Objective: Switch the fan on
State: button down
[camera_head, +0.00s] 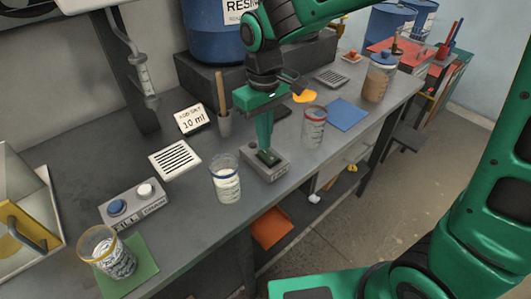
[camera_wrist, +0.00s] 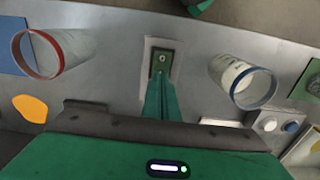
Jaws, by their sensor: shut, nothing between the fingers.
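A small grey switch box (camera_head: 281,169) with a dark green rocker (camera_head: 269,157) sits on the grey bench. In the wrist view the rocker (camera_wrist: 162,58) shows a pale round mark on its far half. My gripper (camera_head: 264,147) is shut and empty, pointing down over the rocker. In the wrist view the closed fingertips (camera_wrist: 160,78) cover the near part of the rocker; I cannot tell whether they touch it. I cannot make out a fan in either view.
A blue-rimmed beaker (camera_head: 226,182) stands left of the switch box, and a red-rimmed beaker (camera_head: 313,128) stands right of it. A box with blue and white buttons (camera_head: 133,203), a slotted grille (camera_head: 174,159) and a yellow-rimmed beaker (camera_head: 108,255) are further left.

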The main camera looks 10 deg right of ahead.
jog(key=shift+f, duration=0.75)
dwell(0.8)
notch_tip(320, 180, up, 7)
dwell(1.0)
jog(key=s+d+m, duration=0.3)
jog(key=d, duration=0.8)
jog(key=s+d+m, duration=0.2)
jog(key=d+m, duration=0.1)
jog(key=d, duration=0.8)
jog(key=s+d+f+m, duration=0.4)
jog(key=s+d+m, duration=0.3)
jog(key=s+d, duration=0.5)
jog(key=s, duration=0.3)
jog(key=shift+s+d, duration=0.3)
jog(key=shift+s, duration=0.05)
